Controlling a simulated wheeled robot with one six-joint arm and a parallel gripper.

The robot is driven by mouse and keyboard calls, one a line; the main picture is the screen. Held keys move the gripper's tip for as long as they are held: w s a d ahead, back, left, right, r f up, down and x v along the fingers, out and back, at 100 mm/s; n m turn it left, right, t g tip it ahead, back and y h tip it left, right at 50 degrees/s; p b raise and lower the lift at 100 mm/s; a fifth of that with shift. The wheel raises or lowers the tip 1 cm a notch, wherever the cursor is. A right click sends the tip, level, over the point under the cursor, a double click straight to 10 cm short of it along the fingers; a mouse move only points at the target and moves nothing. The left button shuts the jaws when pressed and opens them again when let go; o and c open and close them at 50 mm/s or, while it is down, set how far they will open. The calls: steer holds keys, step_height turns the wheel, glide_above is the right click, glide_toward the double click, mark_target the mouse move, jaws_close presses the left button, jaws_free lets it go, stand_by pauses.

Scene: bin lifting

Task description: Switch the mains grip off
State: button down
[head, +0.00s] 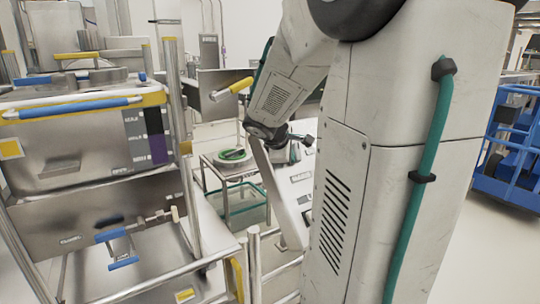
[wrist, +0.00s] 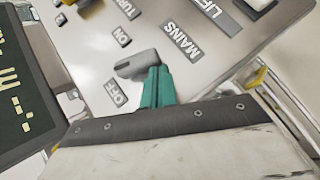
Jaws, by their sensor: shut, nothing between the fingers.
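The mains grip (wrist: 138,64) is a grey rotary handle on a pale metal control panel (wrist: 215,75), in the wrist view. Its narrow end points left in the picture, between the ON label (wrist: 121,36) and the OFF label (wrist: 115,92). The MAINS label (wrist: 186,40) is to its right. My gripper (wrist: 157,85) has teal fingers, shut and empty, at the lower right end of the grip. They overlap its edge in the picture; I cannot tell whether they touch. In the head view my arm covers much of the slanted panel (head: 284,196).
A dark display (wrist: 25,85) with yellow marks lies left in the wrist view. In the head view, a steel bin (head: 70,150) with blue-and-yellow handles stands in a frame at left. A small trolley (head: 232,170) stands behind, and a blue cart (head: 510,150) at right.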

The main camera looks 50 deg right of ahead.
steer(key=shift+d, duration=0.15)
steer(key=shift+d+r, duration=0.2)
steer(key=shift+d, duration=0.05)
steer(key=shift+d+r, duration=0.2)
steer(key=shift+r, duration=0.05)
steer(key=shift+a, duration=0.1)
stand_by(0.3)
steer(key=shift+w+a+f, duration=0.1)
steer(key=shift+a, duration=0.05)
steer(key=a, duration=0.3)
steer(key=w+a, duration=0.1)
steer(key=a, duration=0.1)
steer(key=s+a+r, duration=0.3)
steer(key=a, duration=0.4)
steer(key=shift+a+r, duration=0.25)
steer(key=shift+r, duration=0.05)
